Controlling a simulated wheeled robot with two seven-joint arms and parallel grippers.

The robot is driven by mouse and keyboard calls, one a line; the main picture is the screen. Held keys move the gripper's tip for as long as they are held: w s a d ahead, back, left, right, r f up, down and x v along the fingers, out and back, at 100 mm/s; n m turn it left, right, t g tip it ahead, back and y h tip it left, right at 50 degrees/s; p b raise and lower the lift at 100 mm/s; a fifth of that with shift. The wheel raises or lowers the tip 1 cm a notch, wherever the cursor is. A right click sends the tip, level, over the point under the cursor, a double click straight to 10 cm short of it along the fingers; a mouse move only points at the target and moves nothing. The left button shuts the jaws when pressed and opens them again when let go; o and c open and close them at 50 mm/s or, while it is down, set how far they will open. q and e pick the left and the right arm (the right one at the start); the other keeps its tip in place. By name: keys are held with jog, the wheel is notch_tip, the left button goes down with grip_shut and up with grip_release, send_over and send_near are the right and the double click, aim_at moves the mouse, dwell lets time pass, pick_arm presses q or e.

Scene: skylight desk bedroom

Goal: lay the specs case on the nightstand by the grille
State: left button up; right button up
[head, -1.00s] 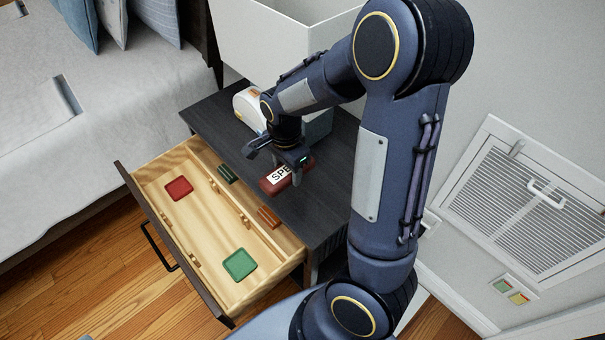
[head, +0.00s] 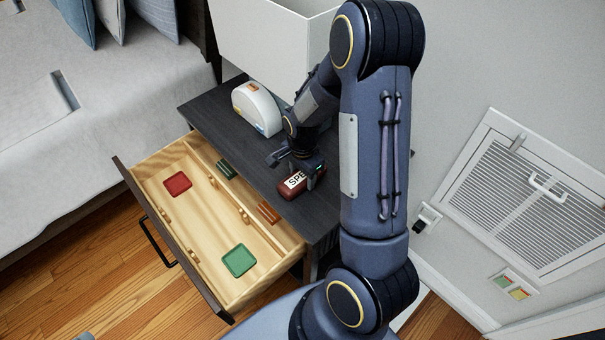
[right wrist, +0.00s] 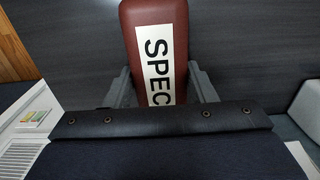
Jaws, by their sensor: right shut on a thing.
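The specs case (head: 290,189) is dark red with a white label reading "SPE" in the head view; the right wrist view shows "SPEC" on the case (right wrist: 155,20). My right gripper (head: 297,172) is shut on it, with a finger on either side of the case in the right wrist view (right wrist: 163,88). The case is over the dark top of the nightstand (head: 222,115), near its front edge; I cannot tell whether it touches the top. The grille (head: 527,190) is on the wall at the right.
The nightstand's drawer (head: 212,215) is open, with a red square (head: 178,183), a green square (head: 239,260) and small dividers inside. A white rounded object (head: 257,108) stands on the nightstand beside a large white box-like shape (head: 270,40). The bed (head: 90,120) is at the left.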

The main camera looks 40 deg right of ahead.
aim_at(302, 175)
jog(key=shift+f, duration=0.2)
jog(key=o, duration=1)
jog(key=shift+r, duration=0.1)
jog(key=shift+r, duration=0.2)
notch_tip(302, 175, up, 12)
jog(key=p, duration=0.2)
jog(key=s+a+r+n+t+y, duration=0.1)
jog(key=s+a+r+n+t, duration=0.1)
jog(key=s+a+r+n, duration=0.1)
jog(key=s+a+r+n+t+y, duration=0.1)
jog(key=s+a+r+n, duration=0.2)
jog(key=s+a+n, duration=0.2)
jog(key=s+a+r+n+t+y, duration=0.1)
jog(key=s+a+r+n+t, duration=0.1)
jog(key=s+a+r+n, duration=0.2)
jog(key=shift+s+a+n+t+y, duration=0.15)
jog(key=shift+s+a+n+y, duration=0.1)
jog(key=shift+s+n, duration=0.75)
jog(key=shift+s+a+n+t+y, duration=0.2)
jog(key=shift+s+n, duration=0.5)
jog(key=shift+s, duration=0.5)
